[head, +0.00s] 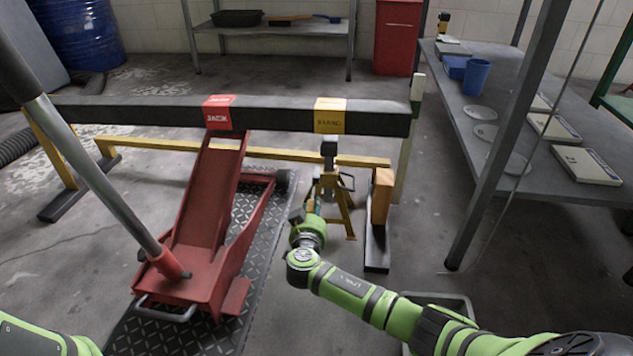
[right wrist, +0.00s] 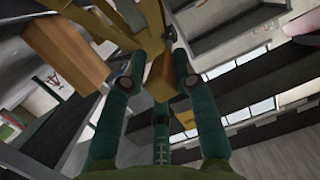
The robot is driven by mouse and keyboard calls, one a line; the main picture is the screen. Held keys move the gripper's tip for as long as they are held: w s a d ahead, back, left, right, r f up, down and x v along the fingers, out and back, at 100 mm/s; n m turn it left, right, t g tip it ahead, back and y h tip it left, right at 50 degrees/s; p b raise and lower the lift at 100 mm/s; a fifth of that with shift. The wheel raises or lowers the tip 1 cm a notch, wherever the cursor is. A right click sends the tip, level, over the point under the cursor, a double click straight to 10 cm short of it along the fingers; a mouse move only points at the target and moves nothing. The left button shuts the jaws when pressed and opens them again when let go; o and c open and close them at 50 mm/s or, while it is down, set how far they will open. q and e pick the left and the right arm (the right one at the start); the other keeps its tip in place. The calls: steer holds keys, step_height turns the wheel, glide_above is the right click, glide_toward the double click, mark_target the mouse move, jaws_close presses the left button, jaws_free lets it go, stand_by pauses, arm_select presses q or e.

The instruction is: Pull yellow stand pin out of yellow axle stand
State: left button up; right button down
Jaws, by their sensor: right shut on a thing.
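The yellow axle stand (head: 347,222) stands on the floor under the black beam's yellow-marked end, its dark post (head: 329,152) close below the beam. My right gripper (head: 312,203) reaches the stand's near left side. In the right wrist view my right gripper's green fingers (right wrist: 160,95) close in around the stand's yellow metal (right wrist: 165,85). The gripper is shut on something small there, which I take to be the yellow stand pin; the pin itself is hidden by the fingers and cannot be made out. My left gripper is out of view; only a bit of left arm shows.
A red floor jack (head: 195,255) with a long handle (head: 105,190) stands left on a tread plate. The black beam (head: 270,117) crosses above the stand. An orange-brown block (head: 382,195) is close right of it. A grey bench (head: 540,160) stands at right.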

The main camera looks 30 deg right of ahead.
steer(key=shift+r, duration=0.1)
steer(key=s+a+r+p, duration=0.1)
steer(key=p, duration=0.1)
steer(key=s+a+r+p, duration=0.1)
steer(key=s+p, duration=0.1)
steer(key=shift+s+a+r, duration=0.1)
steer(key=shift+s+r, duration=0.15)
steer(key=shift+r, duration=0.15)
stand_by(0.4)
stand_by(0.4)
